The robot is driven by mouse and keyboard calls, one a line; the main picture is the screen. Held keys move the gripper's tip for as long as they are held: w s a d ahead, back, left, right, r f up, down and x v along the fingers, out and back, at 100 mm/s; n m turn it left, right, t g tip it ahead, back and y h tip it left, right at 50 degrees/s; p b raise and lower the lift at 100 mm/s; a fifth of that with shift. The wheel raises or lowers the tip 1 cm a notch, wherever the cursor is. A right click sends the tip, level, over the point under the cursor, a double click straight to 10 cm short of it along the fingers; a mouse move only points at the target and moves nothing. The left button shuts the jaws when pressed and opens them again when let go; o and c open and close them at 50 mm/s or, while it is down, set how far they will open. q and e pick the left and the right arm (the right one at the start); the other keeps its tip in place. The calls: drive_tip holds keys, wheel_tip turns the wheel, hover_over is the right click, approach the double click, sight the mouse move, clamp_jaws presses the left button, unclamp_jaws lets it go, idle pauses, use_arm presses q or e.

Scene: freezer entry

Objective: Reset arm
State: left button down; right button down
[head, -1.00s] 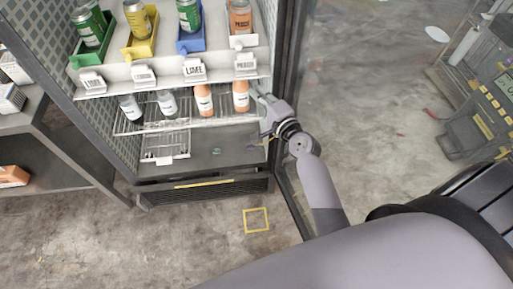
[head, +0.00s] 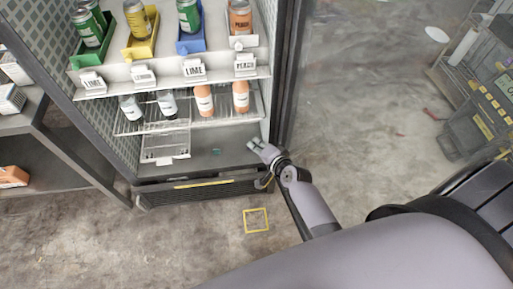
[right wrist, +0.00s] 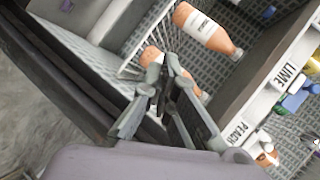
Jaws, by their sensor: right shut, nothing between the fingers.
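My right gripper (head: 257,146) is in front of the lower right part of the open fridge (head: 160,187), near its right edge. It is shut and empty. In the right wrist view the gripper's fingertips (right wrist: 172,62) meet, with a peach-coloured bottle (right wrist: 152,60) partly hidden behind them and another peach-coloured bottle (right wrist: 207,30) above. The gripper looks apart from the bottles in the head view. My left gripper is in neither view.
The wire shelf (head: 190,119) holds several bottles. Above it, coloured trays hold cans behind labels such as LIME (head: 194,69) and PEACH (head: 245,65). A dark shelf unit (head: 60,155) stands at left. A yellow square (head: 256,220) marks clear floor.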

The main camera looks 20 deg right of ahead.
drive_tip(key=s+a+f+n+g, duration=0.2)
drive_tip(key=s+f+n+g, duration=0.45)
drive_tip(key=s+f, duration=1.2)
drive_tip(key=s+d+f+n+g+h, duration=0.1)
drive_tip(key=s+f+n, duration=0.3)
drive_tip(key=s, duration=0.9)
drive_tip(key=s+d+f+n+g, duration=0.2)
drive_tip(key=s+f+n+g, duration=0.2)
drive_tip(key=s+f, duration=0.6)
drive_tip(key=s+n, duration=0.1)
drive_tip(key=s, duration=0.2)
drive_tip(key=shift+s+d+f+h, duration=0.2)
drive_tip(key=shift+s+d+h, duration=0.05)
drive_tip(key=shift+d+h, duration=0.15)
